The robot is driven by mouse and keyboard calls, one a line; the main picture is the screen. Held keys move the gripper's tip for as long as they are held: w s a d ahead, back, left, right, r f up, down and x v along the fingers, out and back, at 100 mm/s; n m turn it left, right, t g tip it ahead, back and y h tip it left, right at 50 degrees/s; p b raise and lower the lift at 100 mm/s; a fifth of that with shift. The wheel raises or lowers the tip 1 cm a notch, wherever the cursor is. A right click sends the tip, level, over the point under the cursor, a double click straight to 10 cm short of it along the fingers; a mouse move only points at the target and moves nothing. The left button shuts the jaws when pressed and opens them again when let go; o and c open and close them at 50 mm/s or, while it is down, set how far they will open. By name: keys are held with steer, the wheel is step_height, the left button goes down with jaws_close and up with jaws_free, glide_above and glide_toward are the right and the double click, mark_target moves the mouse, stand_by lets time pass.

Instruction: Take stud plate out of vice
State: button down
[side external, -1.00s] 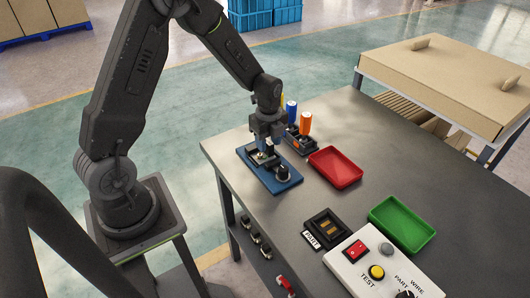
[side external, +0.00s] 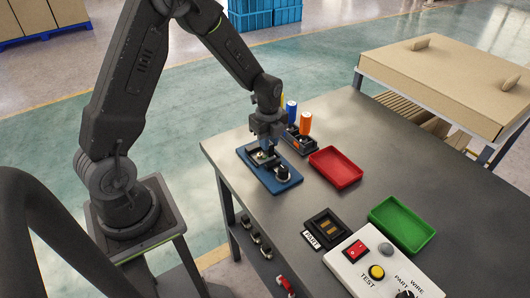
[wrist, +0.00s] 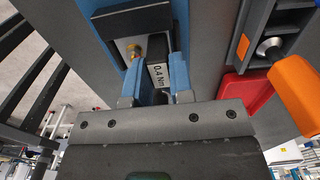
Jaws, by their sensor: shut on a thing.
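The vice (side external: 252,151) stands on a blue base plate (side external: 284,186) near the table's left edge; its black jaw (wrist: 130,19) shows in the wrist view. The stud plate (wrist: 124,45), pale with a brass stud (wrist: 133,51), lies at the vice. My gripper (side external: 266,146) is down over the vice, and its fingertips (wrist: 154,72) also show in the wrist view. It is shut on the stud plate, though the contact is partly hidden. A white label reading 0.4 Nm (wrist: 159,75) shows between the fingers.
A holder with a blue (side external: 291,110) and an orange driver (side external: 306,123) stands close behind my gripper. A red tray (side external: 336,168) is to the right; a green tray (side external: 402,223), a black fixture (side external: 326,226) and a control box (side external: 350,272) are nearer. Table between trays is clear.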

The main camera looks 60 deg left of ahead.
steer(key=shift+r, duration=3.3)
